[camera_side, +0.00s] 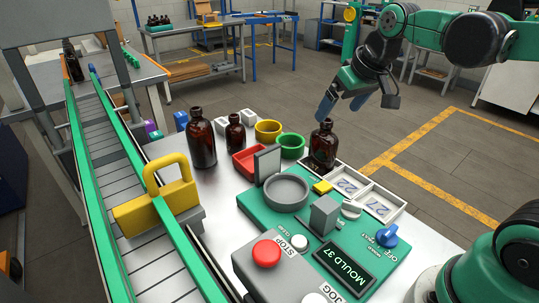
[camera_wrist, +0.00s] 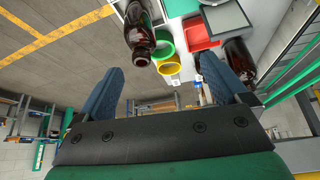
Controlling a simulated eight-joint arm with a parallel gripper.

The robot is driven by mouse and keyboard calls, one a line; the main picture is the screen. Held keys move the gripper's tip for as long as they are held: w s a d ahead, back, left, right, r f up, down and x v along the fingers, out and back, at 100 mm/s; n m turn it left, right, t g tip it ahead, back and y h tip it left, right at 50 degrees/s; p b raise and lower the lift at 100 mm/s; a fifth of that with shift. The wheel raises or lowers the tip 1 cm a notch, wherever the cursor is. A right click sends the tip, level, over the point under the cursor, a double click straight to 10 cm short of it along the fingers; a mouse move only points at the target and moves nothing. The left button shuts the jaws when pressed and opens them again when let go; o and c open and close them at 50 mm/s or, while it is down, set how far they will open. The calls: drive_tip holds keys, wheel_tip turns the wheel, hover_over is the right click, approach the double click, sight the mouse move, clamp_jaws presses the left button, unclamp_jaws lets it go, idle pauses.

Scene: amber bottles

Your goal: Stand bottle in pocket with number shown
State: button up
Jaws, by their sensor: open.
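A green panel's display (camera_side: 345,265) reads MOULD 37. My gripper (camera_side: 343,104) is open and empty, above and slightly right of the bottle's cap. In the wrist view the bottle (camera_wrist: 139,28) is at top, beyond the fingers and apart from them. Two more amber bottles, a large one (camera_side: 201,143) and a smaller one (camera_side: 235,134), stand left on the table.
Green (camera_side: 291,146) and yellow (camera_side: 268,130) cups and a red bin (camera_side: 247,161) stand left of the tray bottle. The panel carries a grey round dish (camera_side: 286,193), a dark upright plate and a blue knob (camera_side: 387,236). A conveyor (camera_side: 110,165) with a yellow padlock-shaped block (camera_side: 157,200) runs at left.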

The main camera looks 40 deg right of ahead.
drive_tip(key=s+a+f+n+t, duration=0.1)
drive_tip(key=s+a+f+t, duration=0.1)
drive_tip(key=s+a+f, duration=0.2)
drive_tip(key=shift+s+a+f+n+y, duration=0.25)
drive_tip(key=shift+s+a+n+y, duration=0.2)
drive_tip(key=shift+a, duration=0.6)
